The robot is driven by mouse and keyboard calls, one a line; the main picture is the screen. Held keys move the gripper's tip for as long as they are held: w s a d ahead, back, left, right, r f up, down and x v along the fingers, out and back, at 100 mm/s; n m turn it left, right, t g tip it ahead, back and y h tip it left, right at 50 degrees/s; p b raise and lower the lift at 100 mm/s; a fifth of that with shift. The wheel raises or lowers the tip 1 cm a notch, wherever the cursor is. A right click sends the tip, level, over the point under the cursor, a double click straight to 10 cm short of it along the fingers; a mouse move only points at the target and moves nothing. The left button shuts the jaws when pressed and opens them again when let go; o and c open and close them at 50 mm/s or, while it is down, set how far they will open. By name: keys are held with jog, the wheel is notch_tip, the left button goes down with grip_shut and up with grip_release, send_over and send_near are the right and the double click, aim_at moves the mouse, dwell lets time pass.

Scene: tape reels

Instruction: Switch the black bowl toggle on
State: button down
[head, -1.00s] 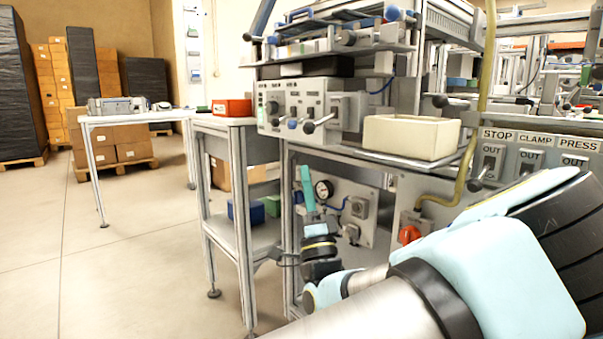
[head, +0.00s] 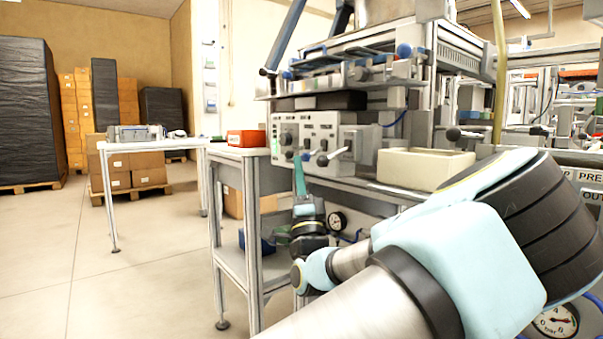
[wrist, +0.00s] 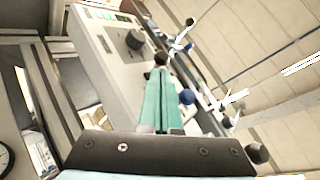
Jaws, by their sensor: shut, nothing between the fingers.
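The control panel (head: 300,133) carries toggles with ball ends. One with a black ball (head: 289,154) is at the left, one with a blue ball (head: 306,156) in the middle, and one with a larger black ball (head: 322,160) at the right. My gripper (head: 298,160) is raised in front of the panel with its teal fingers shut and empty. In the wrist view, the left black ball (wrist: 161,59) sits just beyond the fingertips; contact cannot be told. The blue ball (wrist: 187,97) is right beside the fingers.
A dark rotary knob (wrist: 135,40) sits on the panel near the toggles. A red box (head: 246,138) lies on the side table at the left, and a cream bin (head: 425,168) stands right of the panel. The floor at left is open.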

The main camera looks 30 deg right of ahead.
jog(key=shift+h, duration=0.3)
jog(key=shift+a+r+m+g+h+p, duration=0.15)
jog(key=shift+r+m+g+h+p, duration=0.15)
jog(key=shift+m+g+h+p, duration=0.45)
